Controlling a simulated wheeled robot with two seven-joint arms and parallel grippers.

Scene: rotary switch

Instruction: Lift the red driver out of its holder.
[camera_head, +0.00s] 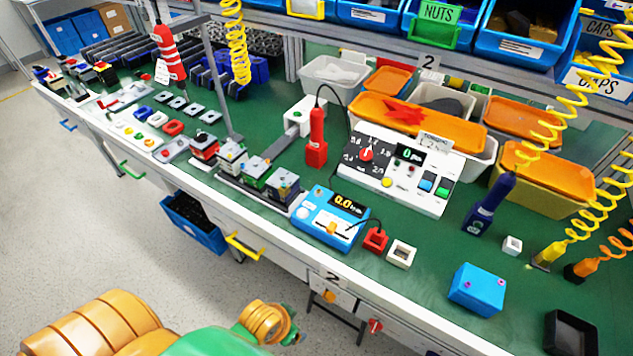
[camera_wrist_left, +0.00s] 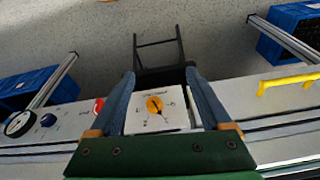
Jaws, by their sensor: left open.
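A red driver (camera_head: 316,138) stands upright on the green bench, with a dark cable at its top. A white holder-like fixture (camera_head: 298,117) is just behind it; I cannot tell whether they touch. Another red driver (camera_head: 168,52) hangs farther left, near a yellow coil. My left gripper (camera_wrist_left: 160,73) is open in the left wrist view, well away from both drivers. Beyond or between its fingers is a white panel with an orange knob (camera_wrist_left: 155,104); contact cannot be told. In the head view, my arm shows at the bottom, but the left fingers are hidden. My right gripper is not in view.
A white control box (camera_head: 398,169) and a blue meter (camera_head: 330,217) stand near the upright driver. A dark blue driver (camera_head: 487,203) stands to the right. A yellow handle (camera_head: 245,246) juts from the bench front. Floor at the left is clear.

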